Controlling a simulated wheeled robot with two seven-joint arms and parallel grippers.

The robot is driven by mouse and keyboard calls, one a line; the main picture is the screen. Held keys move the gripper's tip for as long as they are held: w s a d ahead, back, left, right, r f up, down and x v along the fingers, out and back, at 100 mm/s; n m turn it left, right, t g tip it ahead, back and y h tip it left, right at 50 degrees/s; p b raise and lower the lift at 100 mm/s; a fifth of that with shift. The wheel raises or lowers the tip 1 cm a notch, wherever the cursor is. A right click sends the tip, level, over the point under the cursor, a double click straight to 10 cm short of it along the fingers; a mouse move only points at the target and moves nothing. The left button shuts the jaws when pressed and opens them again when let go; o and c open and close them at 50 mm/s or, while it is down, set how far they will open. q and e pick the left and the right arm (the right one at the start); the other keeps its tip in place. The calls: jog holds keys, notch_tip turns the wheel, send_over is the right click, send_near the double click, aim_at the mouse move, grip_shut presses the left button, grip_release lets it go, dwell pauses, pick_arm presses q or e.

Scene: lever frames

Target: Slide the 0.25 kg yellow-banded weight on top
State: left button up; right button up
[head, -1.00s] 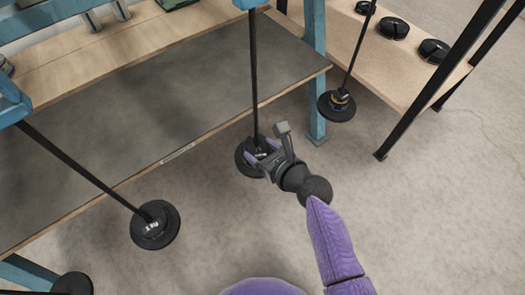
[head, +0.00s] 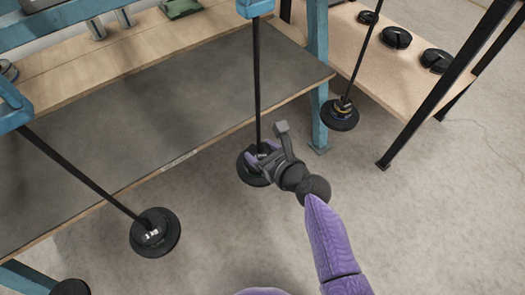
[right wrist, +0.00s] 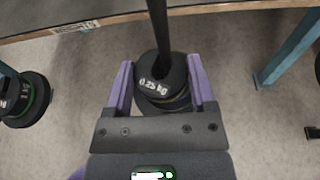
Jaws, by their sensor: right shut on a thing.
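My right gripper (head: 264,160) is at the foot of the middle hanging rod (head: 257,80). In the right wrist view its two purple fingers (right wrist: 160,68) are shut on a small black weight (right wrist: 155,84) marked 0.25 kg. The weight is at the rod, above larger black discs (right wrist: 172,105); whether it rests on them I cannot tell. No yellow band shows on it from here. The fingers partly hide the middle stack (head: 245,174) in the head view. Yellow and blue bands (head: 342,107) show on the stack of the right-hand rod. My left gripper is out of view.
Another rod with a black stack (head: 155,232) hangs at the left. A grey-topped bench (head: 150,120) lies behind the rods. A blue post (head: 317,100) stands right of the middle rod. Black weights (head: 397,38) lie on a wooden shelf (head: 365,75) at the right.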

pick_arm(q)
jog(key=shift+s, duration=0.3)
pick_arm(e)
jog(key=shift+w, duration=0.25)
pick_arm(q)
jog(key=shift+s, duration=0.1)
pick_arm(e)
jog(key=shift+w+a, duration=0.1)
jog(key=shift+w, duration=0.25)
jog(key=shift+w, duration=0.1)
pick_arm(q)
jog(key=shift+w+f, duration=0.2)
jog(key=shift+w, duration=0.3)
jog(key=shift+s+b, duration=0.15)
jog(key=shift+b, duration=0.15)
pick_arm(e)
jog(key=shift+f, duration=0.25)
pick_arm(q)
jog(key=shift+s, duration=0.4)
pick_arm(e)
jog(key=shift+f, duration=0.15)
jog(key=o, duration=1.2)
jog(key=shift+c, duration=0.2)
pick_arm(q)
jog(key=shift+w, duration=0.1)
